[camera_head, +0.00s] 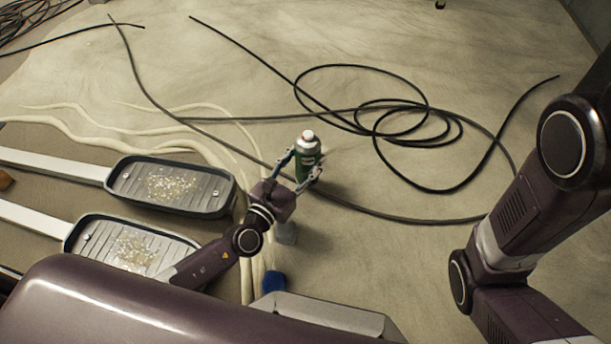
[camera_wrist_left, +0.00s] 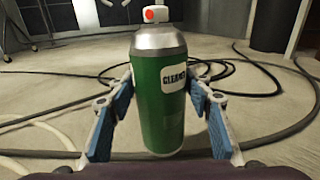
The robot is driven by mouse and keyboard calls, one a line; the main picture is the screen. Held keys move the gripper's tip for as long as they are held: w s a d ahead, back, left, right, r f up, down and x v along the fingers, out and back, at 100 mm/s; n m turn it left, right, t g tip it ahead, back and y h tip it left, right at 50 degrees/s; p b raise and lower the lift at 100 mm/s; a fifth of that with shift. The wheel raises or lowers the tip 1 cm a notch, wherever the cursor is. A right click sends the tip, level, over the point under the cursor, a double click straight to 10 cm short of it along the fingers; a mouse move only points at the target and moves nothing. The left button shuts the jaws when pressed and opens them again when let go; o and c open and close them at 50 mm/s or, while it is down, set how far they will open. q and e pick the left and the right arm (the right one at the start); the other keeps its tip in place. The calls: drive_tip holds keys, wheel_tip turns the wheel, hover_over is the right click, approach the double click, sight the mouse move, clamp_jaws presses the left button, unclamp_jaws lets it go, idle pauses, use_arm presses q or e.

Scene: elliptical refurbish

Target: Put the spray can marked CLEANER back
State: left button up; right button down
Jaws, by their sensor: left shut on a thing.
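The spray can marked CLEANER (camera_head: 308,158) is green with a silver shoulder and a white cap with a red-orange spot. It stands upright between the fingers of my left gripper (camera_head: 299,166), which is shut on it. In the left wrist view the can (camera_wrist_left: 160,105) fills the middle, with its label facing right of centre. The blue-padded fingers of my left gripper (camera_wrist_left: 158,112) lie on both sides of it. Whether the can's base touches the floor cannot be told. My right arm shows at the right of the head view, but its gripper is out of view.
Loose black cable (camera_head: 408,110) lies coiled on the floor beyond the can. Two grey trays (camera_head: 222,178) (camera_head: 185,243) with white handles and bright bits inside lie at the left. A blue object (camera_head: 273,281) lies near my base.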

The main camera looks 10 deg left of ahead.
sight(301, 174)
use_arm(q)
drive_tip(key=shift+f+b, duration=1.8)
drive_tip(key=shift+f, duration=0.55)
drive_tip(key=shift+r, duration=0.15)
drive_tip(key=o, duration=1.3)
drive_tip(key=shift+f, duration=0.2)
drive_tip(key=shift+r, duration=0.1)
drive_tip(key=shift+s+a+r+p, duration=0.1)
drive_tip(key=shift+s+a+p, duration=0.05)
drive_tip(key=shift+s+p, duration=0.15)
drive_tip(key=p+v, duration=0.4)
drive_tip(key=v, duration=0.7)
drive_tip(key=shift+s, duration=0.2)
